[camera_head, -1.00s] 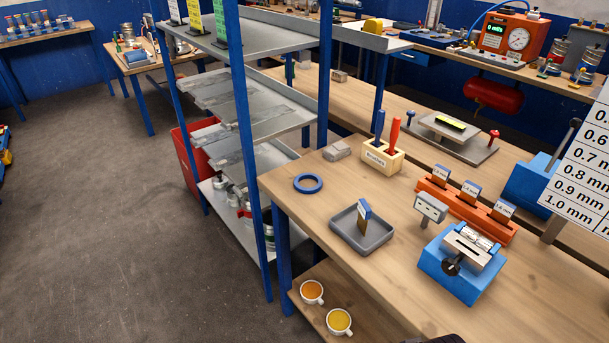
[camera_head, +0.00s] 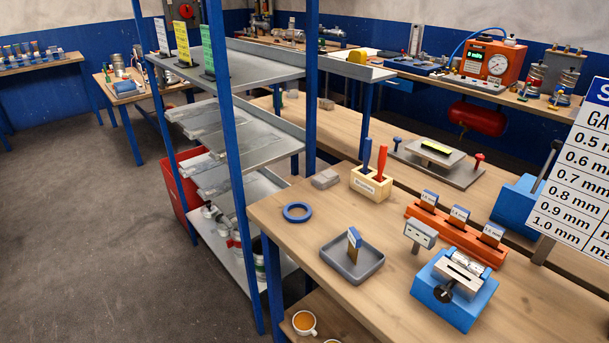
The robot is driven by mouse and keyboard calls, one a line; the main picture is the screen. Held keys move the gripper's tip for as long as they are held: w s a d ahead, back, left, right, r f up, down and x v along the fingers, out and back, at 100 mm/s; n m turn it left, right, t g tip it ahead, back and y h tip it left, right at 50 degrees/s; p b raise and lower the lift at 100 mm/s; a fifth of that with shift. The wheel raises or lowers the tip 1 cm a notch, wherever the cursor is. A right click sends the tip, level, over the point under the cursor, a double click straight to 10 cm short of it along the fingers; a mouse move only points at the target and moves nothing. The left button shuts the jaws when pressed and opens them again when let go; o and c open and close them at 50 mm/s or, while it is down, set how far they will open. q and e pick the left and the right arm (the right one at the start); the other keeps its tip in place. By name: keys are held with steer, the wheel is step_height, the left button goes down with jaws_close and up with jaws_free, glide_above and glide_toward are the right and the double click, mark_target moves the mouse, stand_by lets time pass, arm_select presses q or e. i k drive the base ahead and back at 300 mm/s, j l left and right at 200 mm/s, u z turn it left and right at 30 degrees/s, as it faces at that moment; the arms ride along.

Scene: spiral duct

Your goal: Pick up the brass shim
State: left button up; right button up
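A small upright brass-coloured piece with a blue and white tag, which looks like the brass shim (camera_head: 354,246), stands in a shallow grey tray (camera_head: 372,268) on the wooden bench. How the piece is held up in the tray is too small to tell. An orange rack (camera_head: 452,236) to its right holds several blue-and-white tagged pieces marked in mm. Neither of my grippers is in view.
A blue clamp-like device (camera_head: 455,288) and a small grey gauge (camera_head: 421,234) stand right of the tray. A blue ring (camera_head: 297,212), a grey block (camera_head: 325,179) and a tool holder (camera_head: 370,185) lie behind it. Metal shelving (camera_head: 240,66) stands left; open floor lies beyond.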

mark_target(492, 233)
steer(key=i+j+z, duration=0.1)
steer(key=j, duration=0.5)
steer(key=i+j, duration=0.1)
steer(key=j, duration=0.55)
steer(key=i+j+z, duration=0.15)
steer(key=j, duration=0.45)
steer(key=l+z, duration=0.15)
steer(key=z, duration=1.35)
